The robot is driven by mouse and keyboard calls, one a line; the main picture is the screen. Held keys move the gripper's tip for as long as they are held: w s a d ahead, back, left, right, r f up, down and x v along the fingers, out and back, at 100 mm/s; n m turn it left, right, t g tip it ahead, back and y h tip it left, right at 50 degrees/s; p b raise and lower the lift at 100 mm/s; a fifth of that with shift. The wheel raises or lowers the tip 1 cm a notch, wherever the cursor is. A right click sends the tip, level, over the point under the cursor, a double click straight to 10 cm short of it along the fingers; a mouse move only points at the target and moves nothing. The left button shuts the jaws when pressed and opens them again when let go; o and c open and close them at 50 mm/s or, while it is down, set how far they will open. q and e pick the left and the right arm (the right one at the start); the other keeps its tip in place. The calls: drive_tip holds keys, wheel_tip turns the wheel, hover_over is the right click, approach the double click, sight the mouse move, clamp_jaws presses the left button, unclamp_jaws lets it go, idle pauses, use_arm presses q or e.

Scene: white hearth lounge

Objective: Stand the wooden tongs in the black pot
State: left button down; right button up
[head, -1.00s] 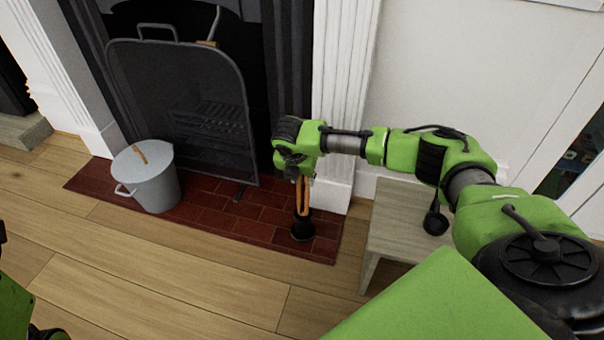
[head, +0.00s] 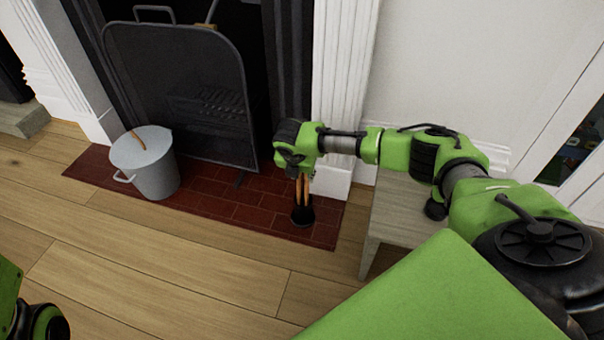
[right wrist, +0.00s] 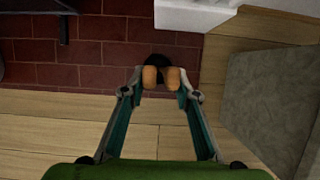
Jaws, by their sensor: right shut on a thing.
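The wooden tongs (head: 304,188) hang upright below my right gripper (head: 299,172), which is shut on their upper part. Their two orange-brown arms point down at the small black pot (head: 302,216), which stands on the brick hearth. The tongs' lower ends overlap the pot's mouth in the head view; how deep they are inside is hidden. In the right wrist view the tongs' rounded tops (right wrist: 150,78) sit between my right fingertips (right wrist: 160,92), with the dark pot (right wrist: 176,54) partly hidden behind them. My left arm shows only at the lower left edge, its gripper out of sight.
A grey lidded bucket (head: 152,172) stands on the left of the brick hearth (head: 225,205). A dark fire screen (head: 180,95) stands behind. A low wooden table (head: 392,222) is right of the pot, under my right arm. The wooden floor (head: 170,270) in front is clear.

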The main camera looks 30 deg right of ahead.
drive_tip(key=o, duration=1.3)
drive_tip(key=v, duration=1.2)
